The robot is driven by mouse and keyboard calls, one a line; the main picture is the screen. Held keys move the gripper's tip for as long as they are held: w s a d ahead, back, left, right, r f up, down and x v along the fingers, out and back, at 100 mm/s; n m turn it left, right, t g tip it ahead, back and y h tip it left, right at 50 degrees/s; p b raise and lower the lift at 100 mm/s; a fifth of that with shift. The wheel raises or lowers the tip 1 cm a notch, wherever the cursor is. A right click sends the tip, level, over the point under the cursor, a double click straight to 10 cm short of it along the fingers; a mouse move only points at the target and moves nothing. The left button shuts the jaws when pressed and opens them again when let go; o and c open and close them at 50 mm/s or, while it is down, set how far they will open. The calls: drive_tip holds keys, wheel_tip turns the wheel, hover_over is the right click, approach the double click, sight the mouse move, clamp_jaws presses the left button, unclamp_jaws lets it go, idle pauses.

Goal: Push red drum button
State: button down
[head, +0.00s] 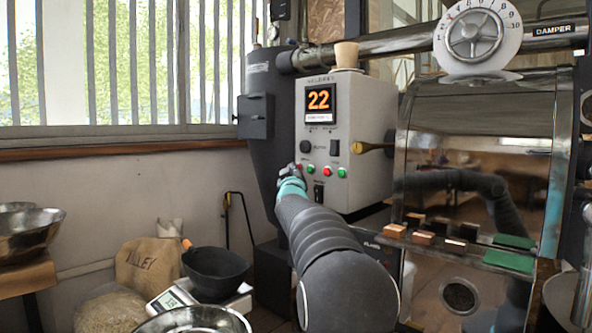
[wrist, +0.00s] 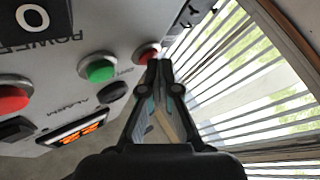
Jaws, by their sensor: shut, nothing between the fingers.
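The grey control box (head: 356,130) carries a row of red and green buttons below its orange "22" display. The leftmost red button (wrist: 148,50) is at the tips of my gripper (wrist: 160,65) in the wrist view; in the head view my gripper (head: 295,170) mostly covers it. Whether the tips touch it cannot be told. My gripper is shut and empty. A green button (wrist: 100,68) sits beside that red one. A second red button (head: 327,171) and green button (head: 342,172) are farther right. The button labels are too blurred to read surely.
A black rocker switch (head: 319,192) is below the buttons. A dark cylinder (head: 262,130) stands close on the left. A black bowl (head: 214,272) sits on a scale; a paper cup (head: 346,54) stands on the box.

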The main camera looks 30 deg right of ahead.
idle(0.4)
drive_tip(key=shift+s+a, duration=0.3)
drive_tip(key=shift+a, duration=0.45)
drive_tip(key=a, duration=0.1)
drive_tip(key=s+a, duration=0.1)
drive_tip(key=a, duration=0.2)
drive_tip(key=shift+s+a, duration=0.35)
idle(0.8)
